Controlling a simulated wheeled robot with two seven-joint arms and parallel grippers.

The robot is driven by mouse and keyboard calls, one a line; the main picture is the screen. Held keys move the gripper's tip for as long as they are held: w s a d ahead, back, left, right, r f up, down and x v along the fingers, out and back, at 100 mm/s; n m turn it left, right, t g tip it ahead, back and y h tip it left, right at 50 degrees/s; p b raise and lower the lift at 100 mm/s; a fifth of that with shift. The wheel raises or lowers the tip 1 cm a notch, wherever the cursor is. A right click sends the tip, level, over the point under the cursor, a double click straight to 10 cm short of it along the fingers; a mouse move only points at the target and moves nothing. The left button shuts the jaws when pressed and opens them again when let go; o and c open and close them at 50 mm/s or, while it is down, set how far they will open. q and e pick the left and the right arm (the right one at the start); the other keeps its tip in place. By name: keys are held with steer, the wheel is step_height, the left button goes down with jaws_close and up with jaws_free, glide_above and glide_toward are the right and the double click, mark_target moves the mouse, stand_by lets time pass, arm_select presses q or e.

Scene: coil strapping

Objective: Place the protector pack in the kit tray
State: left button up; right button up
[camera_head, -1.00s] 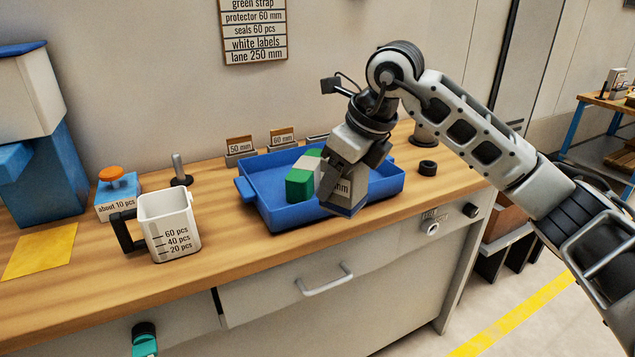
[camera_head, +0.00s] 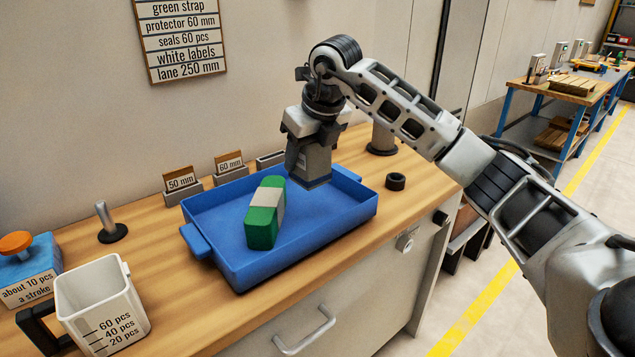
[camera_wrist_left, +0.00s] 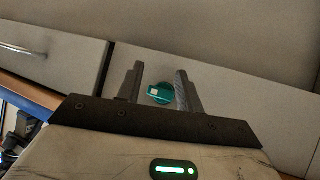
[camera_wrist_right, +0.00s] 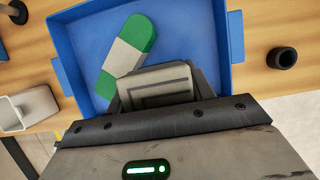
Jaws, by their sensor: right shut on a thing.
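The blue kit tray (camera_head: 345,215) sits on the wooden bench and also shows in the right wrist view (camera_wrist_right: 232,40). A green block with a pale band (camera_head: 263,215), likely the strap, lies in its left half. My right gripper (camera_head: 312,160) points down over the tray's back right part. My left gripper (camera_wrist_left: 160,88) is open and empty, facing the cabinet front.
A white measuring cup (camera_head: 105,305) and a blue dispenser (camera_head: 30,270) stand left of the tray. Label holders (camera_head: 182,185) stand behind it. A black ring (camera_head: 396,181) lies to its right. A teal knob (camera_wrist_left: 160,93) shows beyond my left fingers.

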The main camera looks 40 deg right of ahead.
steer(key=d+f, duration=0.2)
steer(key=w+d+f, duration=0.1)
steer(key=d+f, duration=0.1)
steer(key=f, duration=0.1)
steer(key=shift+w+f, duration=0.1)
steer(key=shift+w, duration=0.05)
steer(key=shift+w+d+f+p, duration=0.1)
steer(key=shift+d+f+p, duration=0.1)
steer(key=shift+f, duration=0.7)
steer(key=shift+d+f+p, duration=0.1)
steer(key=shift+f+p, duration=0.05)
steer(key=shift+f, duration=0.75)
steer(key=shift+f, duration=0.2)
steer(key=o, duration=1.1)
steer(key=v, duration=1.2)
steer(key=shift+r+b, duration=0.2)
steer(key=shift+b, duration=0.15)
